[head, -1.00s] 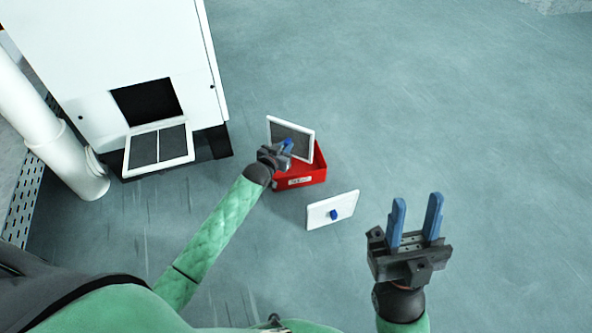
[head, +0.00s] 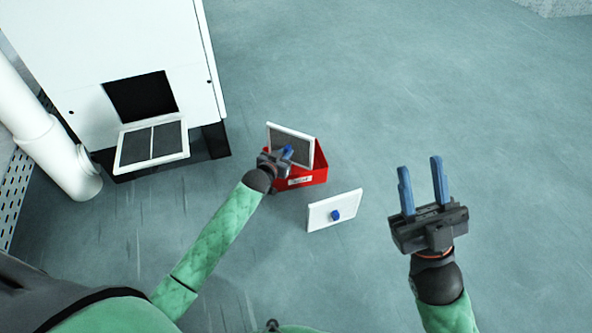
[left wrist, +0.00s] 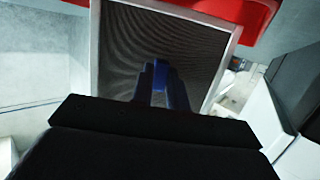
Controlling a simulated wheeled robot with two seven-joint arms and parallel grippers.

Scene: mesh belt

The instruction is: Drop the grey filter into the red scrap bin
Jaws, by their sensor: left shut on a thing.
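The grey filter (head: 290,141) is a dark grey panel in a white frame. It stands steeply tilted at the red scrap bin (head: 309,176), overlapping its opening in the head view. My left gripper (head: 285,153) is shut on the filter, on the side facing me. In the left wrist view the filter (left wrist: 150,50) fills the middle, with the blue fingers against a blue part on its face. Red bin wall (left wrist: 238,12) shows beyond its top edge. I cannot tell whether the filter's lower edge touches the bin. My right gripper (head: 423,190) is open and empty, off to the right.
A white panel with a blue knob (head: 334,210) stands on the floor right of the bin. A white cabinet (head: 125,50) with a dark opening is at the upper left, with another framed grey panel (head: 151,145) below the opening. Floor to the right is clear.

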